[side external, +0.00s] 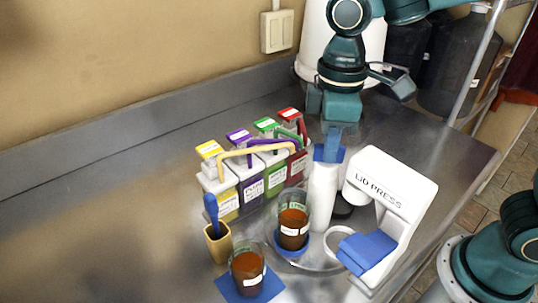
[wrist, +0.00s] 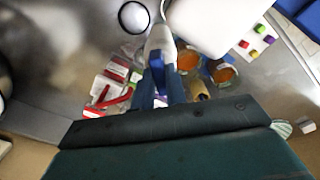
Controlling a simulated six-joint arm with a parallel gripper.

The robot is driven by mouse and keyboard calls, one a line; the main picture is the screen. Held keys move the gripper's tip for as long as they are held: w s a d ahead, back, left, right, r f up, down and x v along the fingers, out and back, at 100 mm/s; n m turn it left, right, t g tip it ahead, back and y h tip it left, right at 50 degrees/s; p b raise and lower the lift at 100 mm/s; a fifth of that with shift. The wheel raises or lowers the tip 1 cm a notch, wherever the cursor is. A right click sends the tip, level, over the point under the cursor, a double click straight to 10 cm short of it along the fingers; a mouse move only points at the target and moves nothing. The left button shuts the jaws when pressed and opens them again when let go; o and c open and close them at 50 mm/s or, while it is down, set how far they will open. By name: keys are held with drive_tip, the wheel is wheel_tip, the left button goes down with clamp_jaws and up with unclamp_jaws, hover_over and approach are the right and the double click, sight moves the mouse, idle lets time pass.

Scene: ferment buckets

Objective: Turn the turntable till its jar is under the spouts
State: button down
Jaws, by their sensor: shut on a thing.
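The turntable (side external: 318,265) is a clear round disc on the steel counter, in front of the dispensers. A glass jar of red-brown contents (side external: 293,230), with a white label, stands upright on a blue pad on it. Four-colour spouts (side external: 258,148) arch from the dispenser boxes, behind and left of this jar; the jar appears in front of them, not below. My gripper (side external: 329,150) points down behind and right of the jar, shut on the blue top of a white bottle-like piece (side external: 323,200). This piece also shows in the wrist view (wrist: 161,40). Its base is partly hidden.
Labelled dispenser boxes (side external: 250,187) stand left. A second jar (side external: 247,274) stands on a blue mat (side external: 268,290), near a tan cup (side external: 218,243) with a blue tool. The white lid press (side external: 402,200) stands close on the right. The counter's left side is clear.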

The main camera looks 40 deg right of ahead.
drive_tip(key=shift+m, duration=2.4)
drive_tip(key=shift+r+m, duration=0.1)
drive_tip(key=shift+m, duration=6.5)
drive_tip(key=c, duration=1.4)
unclamp_jaws()
drive_tip(key=shift+c, duration=0.2)
